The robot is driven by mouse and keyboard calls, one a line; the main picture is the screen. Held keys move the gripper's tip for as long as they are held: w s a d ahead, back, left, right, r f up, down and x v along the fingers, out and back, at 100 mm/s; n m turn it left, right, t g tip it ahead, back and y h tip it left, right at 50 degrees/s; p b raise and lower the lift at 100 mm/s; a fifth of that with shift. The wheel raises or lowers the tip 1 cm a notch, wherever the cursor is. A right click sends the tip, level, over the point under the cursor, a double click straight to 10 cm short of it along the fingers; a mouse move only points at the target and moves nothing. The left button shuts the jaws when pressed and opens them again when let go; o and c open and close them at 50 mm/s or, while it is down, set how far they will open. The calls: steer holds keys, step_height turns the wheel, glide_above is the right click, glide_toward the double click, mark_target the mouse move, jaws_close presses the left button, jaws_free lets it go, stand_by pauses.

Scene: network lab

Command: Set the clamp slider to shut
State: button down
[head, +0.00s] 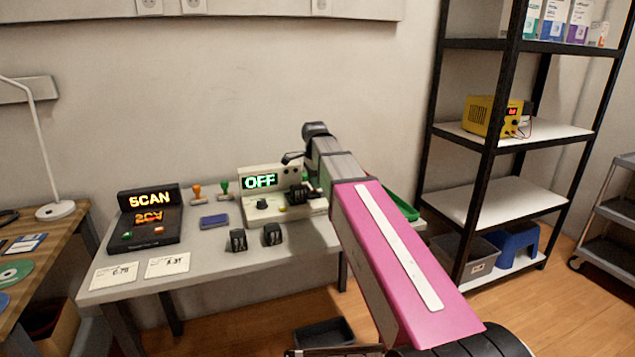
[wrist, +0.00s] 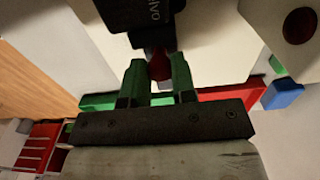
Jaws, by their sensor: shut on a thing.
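The cream device (head: 285,208) with a lit green OFF display (head: 260,181) stands at the back of the grey table. Its cream body also shows in the wrist view (wrist: 225,45). My gripper (wrist: 157,72) has green fingers, shut on a small dark red knob (wrist: 158,64). The knob sits against a black block (wrist: 133,17) with partly cut-off white lettering. I take the knob to be the clamp slider's handle; the slider's track and markings are not readable. In the head view my arm hides part of the device's right side.
A green tray (head: 404,207) lies right, partly behind my arm. A black shelf rack (head: 490,145) stands farther right.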

steer(key=c, duration=0.9)
jaws_free()
steer(key=shift+a, duration=0.25)
step_height(320, 180, up, 11)
steer(key=shift+f, duration=0.1)
steer(key=shift+s, duration=0.15)
